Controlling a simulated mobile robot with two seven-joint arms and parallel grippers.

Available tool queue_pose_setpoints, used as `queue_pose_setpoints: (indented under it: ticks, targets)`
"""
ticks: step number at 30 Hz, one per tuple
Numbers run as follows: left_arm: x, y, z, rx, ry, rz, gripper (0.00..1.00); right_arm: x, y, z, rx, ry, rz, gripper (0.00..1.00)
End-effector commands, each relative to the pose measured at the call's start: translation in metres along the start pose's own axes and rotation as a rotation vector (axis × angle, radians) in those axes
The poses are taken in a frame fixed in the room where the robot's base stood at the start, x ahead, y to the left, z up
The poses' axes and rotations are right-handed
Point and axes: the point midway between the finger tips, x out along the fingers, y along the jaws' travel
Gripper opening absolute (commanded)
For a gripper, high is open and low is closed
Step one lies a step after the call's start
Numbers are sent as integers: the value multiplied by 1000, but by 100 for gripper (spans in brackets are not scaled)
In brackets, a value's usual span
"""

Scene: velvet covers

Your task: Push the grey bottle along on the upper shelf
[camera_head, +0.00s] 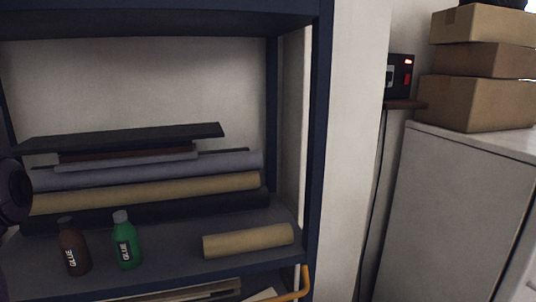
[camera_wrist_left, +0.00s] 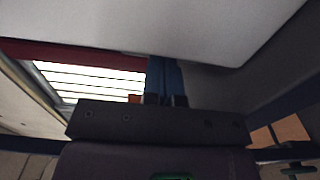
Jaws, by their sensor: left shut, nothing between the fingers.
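No grey bottle shows clearly in either view. On the shelf (camera_head: 165,262) in the head view stand a brown bottle (camera_head: 74,253) and a green bottle (camera_head: 125,245) with a grey cap, both upright and labelled GLUE. A dark rounded part of my left arm shows at the left edge of the head view; its fingers are out of that picture. In the left wrist view my left gripper (camera_wrist_left: 166,68) has its blue fingers together, with nothing seen between them. A large pale surface fills the top of that view. My right gripper is not in view.
Behind the bottles lie several rolls (camera_head: 160,190) under a dark flat board (camera_head: 130,138). A short tan roll (camera_head: 248,240) lies at the shelf's right, by the dark blue upright (camera_head: 319,130). Cardboard boxes (camera_head: 475,103) stand on a grey cabinet (camera_head: 450,210) further right.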

Motion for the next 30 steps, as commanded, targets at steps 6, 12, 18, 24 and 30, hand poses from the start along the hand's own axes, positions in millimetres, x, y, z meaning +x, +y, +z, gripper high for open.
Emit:
queue_pose_setpoints:
  ticks: [6,12,18,24,30]
  targets:
    - [11,0,0,0,0,-1,0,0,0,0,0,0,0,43]
    - [21,0,0,0,0,-2,0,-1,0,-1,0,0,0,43]
    - [31,0,0,-1,-1,-3,0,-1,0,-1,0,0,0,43]
    - [40,0,0,-1,-1,-2,0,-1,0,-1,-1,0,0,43]
    - [47,0,0,-1,0,-1,0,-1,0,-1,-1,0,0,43]
